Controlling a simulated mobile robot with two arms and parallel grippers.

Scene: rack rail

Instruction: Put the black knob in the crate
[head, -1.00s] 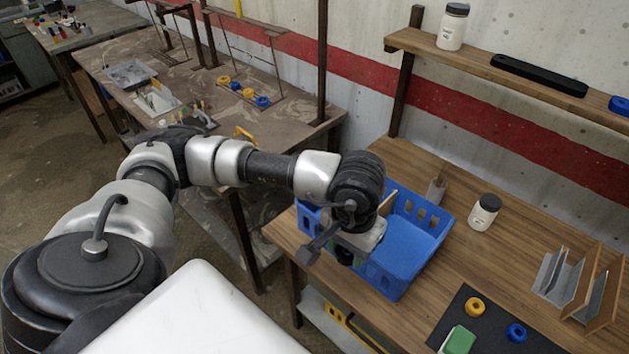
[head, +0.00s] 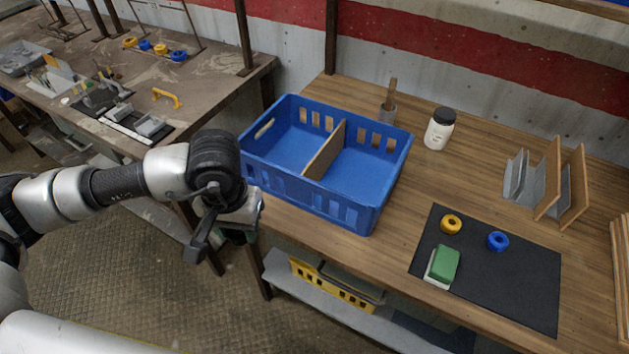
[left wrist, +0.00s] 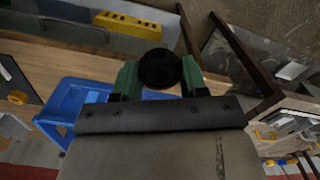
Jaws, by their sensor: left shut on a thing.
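The black knob (left wrist: 160,68) is round and dark. It sits between the green fingers of my left gripper (left wrist: 160,78) in the left wrist view, which is shut on it. In the head view my left gripper (head: 238,234) hangs in front of the table edge, left of and outside the crate, and the knob is not clearly visible there. The blue crate (head: 340,208) stands on the wooden table and is split in two by a brown divider (head: 325,150). Both compartments look empty. The crate also shows in the left wrist view (left wrist: 70,100). My right gripper is not in view.
A dark mat (head: 500,285) holds a yellow ring (head: 451,224), a blue ring (head: 498,241) and a green-and-white block (head: 444,264). A white jar (head: 439,130) and a holder (head: 388,113) stand beside the crate. A yellow crate (head: 332,286) sits on the shelf below.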

